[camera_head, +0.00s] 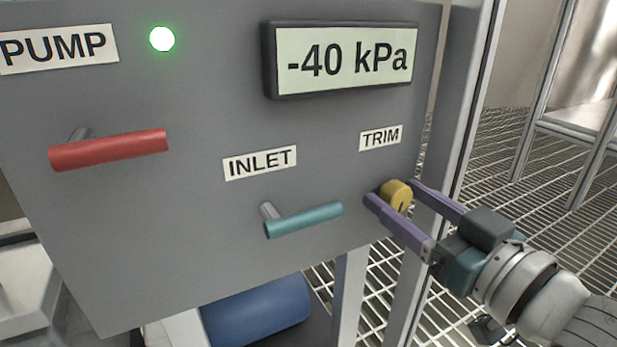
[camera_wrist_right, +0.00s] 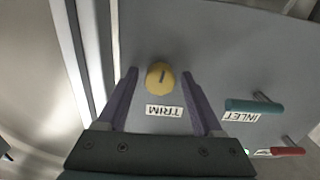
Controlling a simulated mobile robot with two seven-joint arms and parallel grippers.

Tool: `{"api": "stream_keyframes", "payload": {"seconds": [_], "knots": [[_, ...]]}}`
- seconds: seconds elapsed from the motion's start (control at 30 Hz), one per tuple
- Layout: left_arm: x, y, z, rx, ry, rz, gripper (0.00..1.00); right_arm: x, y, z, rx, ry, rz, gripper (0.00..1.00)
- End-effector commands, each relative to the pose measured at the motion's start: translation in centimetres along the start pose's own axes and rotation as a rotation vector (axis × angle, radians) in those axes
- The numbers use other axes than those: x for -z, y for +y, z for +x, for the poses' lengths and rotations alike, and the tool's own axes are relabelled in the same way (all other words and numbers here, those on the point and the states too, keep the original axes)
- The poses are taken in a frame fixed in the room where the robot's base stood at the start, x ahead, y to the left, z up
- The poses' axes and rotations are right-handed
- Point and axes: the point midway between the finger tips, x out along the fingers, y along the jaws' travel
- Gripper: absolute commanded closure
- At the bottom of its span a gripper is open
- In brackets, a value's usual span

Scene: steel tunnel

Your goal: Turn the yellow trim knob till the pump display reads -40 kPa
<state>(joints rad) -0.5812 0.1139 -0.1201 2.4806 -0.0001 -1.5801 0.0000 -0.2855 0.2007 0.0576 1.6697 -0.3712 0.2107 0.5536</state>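The yellow trim knob (camera_head: 396,196) is on the grey panel's right side, below the TRIM label (camera_head: 381,138). It also shows in the right wrist view (camera_wrist_right: 157,80), with a dark mark on its face. The pump display (camera_head: 346,60) reads -40 kPa. My right gripper (camera_head: 392,190) has its purple fingers on either side of the knob. In the right wrist view the gripper (camera_wrist_right: 159,74) is open, with a gap between each finger and the knob. How deep the fingertips reach along the knob is hard to tell. My left gripper is not in view.
A teal inlet lever (camera_head: 304,220) sits left of the knob, under the INLET label (camera_head: 260,162). A red lever (camera_head: 108,150) is under the PUMP label (camera_head: 59,48), near a lit green lamp (camera_head: 162,39). A metal post (camera_head: 468,90) stands just right of the panel.

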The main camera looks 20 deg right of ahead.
Motion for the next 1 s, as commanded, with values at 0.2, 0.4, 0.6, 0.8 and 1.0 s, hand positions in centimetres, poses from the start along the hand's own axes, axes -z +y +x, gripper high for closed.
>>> {"api": "stream_keyframes", "payload": {"seconds": [0.2, 0.4, 0.6, 0.8, 1.0], "knots": [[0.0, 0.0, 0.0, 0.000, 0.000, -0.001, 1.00, 0.0, 0.0, 0.0, 0.000, 0.000, 0.000, 0.58], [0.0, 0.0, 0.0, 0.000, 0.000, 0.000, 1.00, 0.0, 0.0, 0.0, 0.000, 0.000, 0.000, 0.81], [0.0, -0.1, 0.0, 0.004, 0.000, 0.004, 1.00, 0.0, 0.0, 0.0, 0.000, 0.000, 0.000, 1.00], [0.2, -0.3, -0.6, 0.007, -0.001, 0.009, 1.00, 0.3, 0.0, 0.0, 0.000, 0.000, -0.027, 1.00], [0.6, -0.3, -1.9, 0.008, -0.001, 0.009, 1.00, 0.2, 0.0, 0.0, -0.001, -0.002, -0.149, 1.00]]}}
